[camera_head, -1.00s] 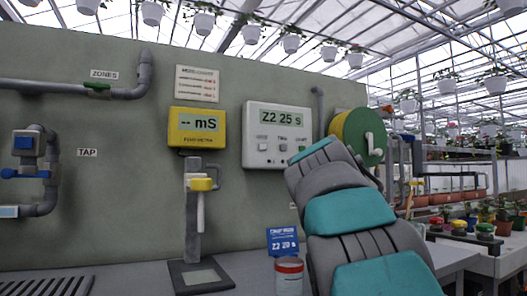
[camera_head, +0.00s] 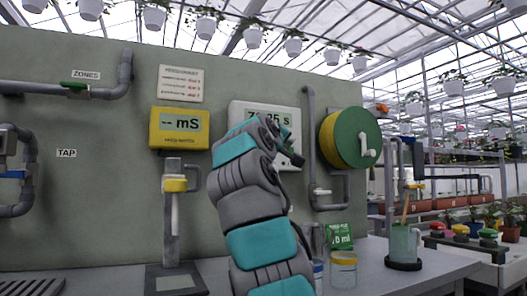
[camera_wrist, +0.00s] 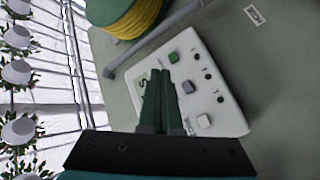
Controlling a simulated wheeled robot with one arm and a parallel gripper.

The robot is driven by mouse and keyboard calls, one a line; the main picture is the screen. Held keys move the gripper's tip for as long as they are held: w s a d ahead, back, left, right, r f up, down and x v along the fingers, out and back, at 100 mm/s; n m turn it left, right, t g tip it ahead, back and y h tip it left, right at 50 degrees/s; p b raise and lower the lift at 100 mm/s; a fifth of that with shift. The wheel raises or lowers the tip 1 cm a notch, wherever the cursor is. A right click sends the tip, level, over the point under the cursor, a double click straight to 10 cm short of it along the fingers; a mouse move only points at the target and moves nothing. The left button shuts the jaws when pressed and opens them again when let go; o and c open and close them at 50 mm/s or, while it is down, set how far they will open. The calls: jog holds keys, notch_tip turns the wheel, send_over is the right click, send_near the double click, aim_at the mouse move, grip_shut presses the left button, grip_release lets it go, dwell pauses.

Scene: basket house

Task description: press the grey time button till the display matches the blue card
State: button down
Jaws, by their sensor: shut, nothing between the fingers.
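The white control box (camera_head: 285,120) is on the green-grey wall, partly behind my arm. Its display (camera_head: 272,117) shows a "Z" and "25 s", with the middle hidden. In the wrist view the box shows a green button (camera_wrist: 173,57), the grey time button (camera_wrist: 187,87) and a pale button (camera_wrist: 204,121). My gripper (camera_wrist: 160,74) is shut and empty. In that view its fingertips lie over the display edge, just left of the grey button; I cannot tell whether they touch the box. The blue card is not visible now.
A yellow meter (camera_head: 180,128) hangs left of the box. A green and yellow hose reel (camera_head: 350,138) and grey pipe (camera_head: 311,150) are close on its right.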

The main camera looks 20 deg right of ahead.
jog(key=shift+w, duration=0.1)
jog(key=w+p, duration=0.7)
jog(key=w, duration=0.1)
jog(key=shift+w+a, duration=0.15)
jog(key=shift+w, duration=0.1)
jog(key=shift+w, duration=0.1)
dwell(2.1)
jog(key=shift+w+p, duration=0.35)
jog(key=shift+p, duration=0.05)
